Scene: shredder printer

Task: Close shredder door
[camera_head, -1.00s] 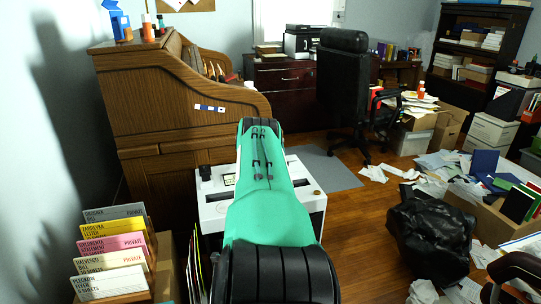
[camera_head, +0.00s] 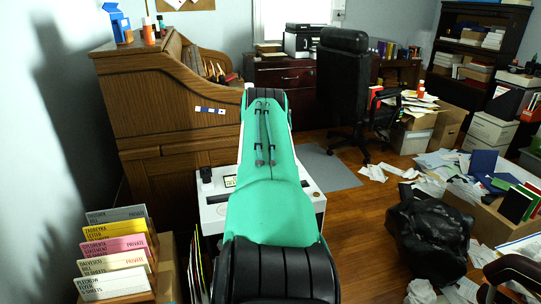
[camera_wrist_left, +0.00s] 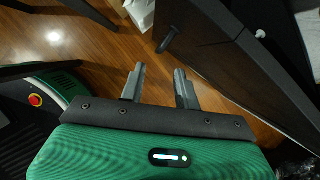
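The shredder (camera_head: 213,212) is a white box with a dark slot on top, standing on the floor in front of the wooden desk. My green arm covers its middle and front in the head view, so its door is hidden there. The left wrist view shows a large dark panel (camera_wrist_left: 235,60), which looks like the shredder door, with a small black handle-like piece (camera_wrist_left: 167,40) at its edge. My left gripper (camera_wrist_left: 160,68) is beside this panel, its two grey fingers apart with nothing between them. I cannot tell whether it touches the panel. My right gripper is not in view.
A file rack (camera_head: 117,267) with coloured folders stands at the lower left. The roll-top desk (camera_head: 150,100) is behind the shredder. A black bag (camera_head: 430,235) and scattered papers lie on the right. Wooden floor (camera_head: 350,220) is bare right of the shredder.

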